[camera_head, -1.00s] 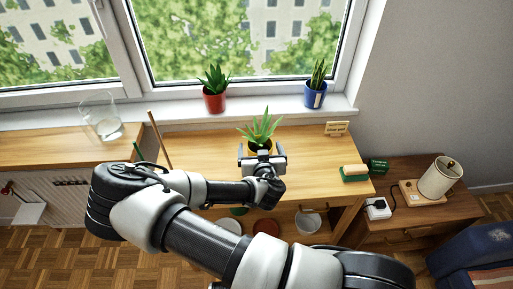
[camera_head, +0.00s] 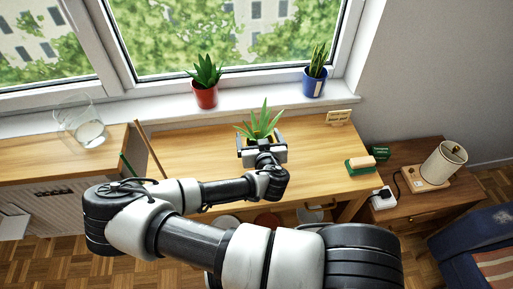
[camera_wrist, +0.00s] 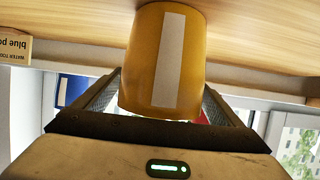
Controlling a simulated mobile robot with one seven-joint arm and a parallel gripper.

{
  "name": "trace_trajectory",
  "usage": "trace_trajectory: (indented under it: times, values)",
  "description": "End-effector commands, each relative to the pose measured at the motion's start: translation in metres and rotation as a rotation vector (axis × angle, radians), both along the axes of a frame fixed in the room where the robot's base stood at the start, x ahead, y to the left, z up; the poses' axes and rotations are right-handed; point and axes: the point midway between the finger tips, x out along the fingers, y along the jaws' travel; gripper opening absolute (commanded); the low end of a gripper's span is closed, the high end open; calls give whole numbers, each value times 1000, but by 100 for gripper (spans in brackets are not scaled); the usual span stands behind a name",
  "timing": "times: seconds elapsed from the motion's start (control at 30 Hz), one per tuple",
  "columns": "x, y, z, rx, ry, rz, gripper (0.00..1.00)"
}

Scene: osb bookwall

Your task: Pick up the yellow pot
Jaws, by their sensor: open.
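The yellow pot (camera_wrist: 143,60) has a pale vertical stripe and stands on the wooden tabletop; the wrist view shows it upside down. Its spiky green plant (camera_head: 262,121) rises above my gripper in the head view, where the gripper mostly hides the pot. My gripper (camera_head: 262,141) is open, with one finger on each side of the pot. In the wrist view, the pot sits in front of the palm between the two fingers. I cannot tell whether either finger touches it.
A red pot (camera_head: 205,95) and a blue pot (camera_head: 314,84) with plants stand on the windowsill behind. A glass vessel (camera_head: 86,132) is at left, near upright sticks (camera_head: 150,148). A small sign (camera_head: 338,117) and a sponge block (camera_head: 361,164) are at right. Tabletop beside the pot is clear.

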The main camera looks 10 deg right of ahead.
Motion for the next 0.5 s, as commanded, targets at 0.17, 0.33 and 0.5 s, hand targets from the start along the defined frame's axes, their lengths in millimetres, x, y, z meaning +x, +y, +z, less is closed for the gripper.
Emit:
trace_trajectory:
  times: [0.17,0.33,0.5]
  values:
    - [0,0,0,0,0,0,90]
    - [0,0,0,0,0,1,70]
    - [0,0,0,0,0,1,41]
